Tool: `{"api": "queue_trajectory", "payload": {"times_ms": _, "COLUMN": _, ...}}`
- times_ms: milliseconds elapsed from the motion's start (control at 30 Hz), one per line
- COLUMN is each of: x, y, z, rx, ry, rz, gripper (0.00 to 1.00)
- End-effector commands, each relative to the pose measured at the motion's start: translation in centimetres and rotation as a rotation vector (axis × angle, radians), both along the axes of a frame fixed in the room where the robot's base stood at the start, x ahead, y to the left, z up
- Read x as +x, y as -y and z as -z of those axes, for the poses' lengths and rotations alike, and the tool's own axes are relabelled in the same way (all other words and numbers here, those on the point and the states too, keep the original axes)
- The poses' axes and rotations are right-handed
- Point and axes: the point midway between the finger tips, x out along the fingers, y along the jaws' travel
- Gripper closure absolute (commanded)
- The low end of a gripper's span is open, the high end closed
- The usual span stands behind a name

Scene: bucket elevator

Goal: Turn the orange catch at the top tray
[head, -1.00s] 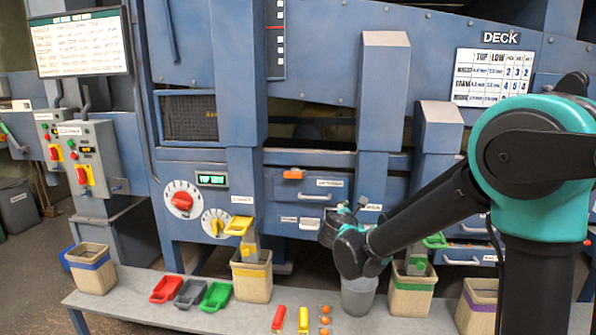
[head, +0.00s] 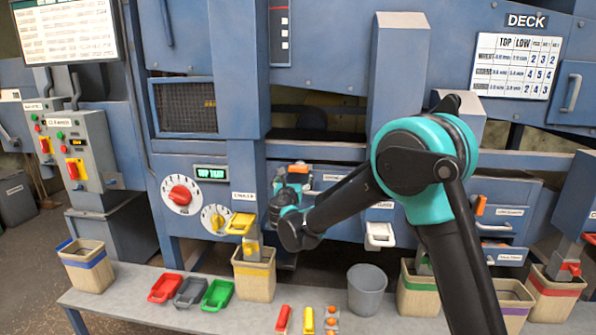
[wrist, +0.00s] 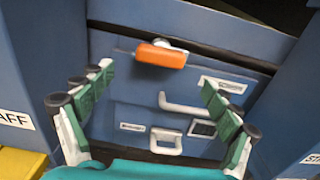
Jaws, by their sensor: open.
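The orange catch (wrist: 161,56) lies roughly level on the front of the top tray (wrist: 121,61) in the wrist view. In the head view my gripper and arm partly cover that tray, and only a bit of orange shows by the gripper. My gripper (wrist: 155,92) is open and empty, facing the tray front. Its two fingers stand wide apart, left and right, with the catch between and above them in the picture. The gripper shows from behind in the head view (head: 290,192). A white handle (wrist: 190,105) sits below the catch.
A lower drawer with a white handle (wrist: 166,141) lies under the top tray. Blue posts flank the trays. Another orange catch (head: 480,205) is at right.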

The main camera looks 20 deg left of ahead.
Motion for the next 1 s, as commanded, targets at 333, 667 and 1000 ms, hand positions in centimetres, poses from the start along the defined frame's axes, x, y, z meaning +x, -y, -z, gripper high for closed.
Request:
{"api": "queue_trajectory", "payload": {"times_ms": 333, "x": 6.4, "y": -1.5, "z": 0.0, "rx": 0.001, "ry": 0.0, "rz": 0.002, "gripper": 0.1}}
{"api": "queue_trajectory", "payload": {"times_ms": 667, "x": 8.9, "y": -2.1, "z": 0.0, "rx": 0.001, "ry": -0.001, "rz": 0.001, "gripper": 0.1}}
{"api": "queue_trajectory", "payload": {"times_ms": 1000, "x": 9.0, "y": -2.1, "z": 0.0, "rx": 0.001, "ry": -0.001, "rz": 0.0, "gripper": 0.2}}
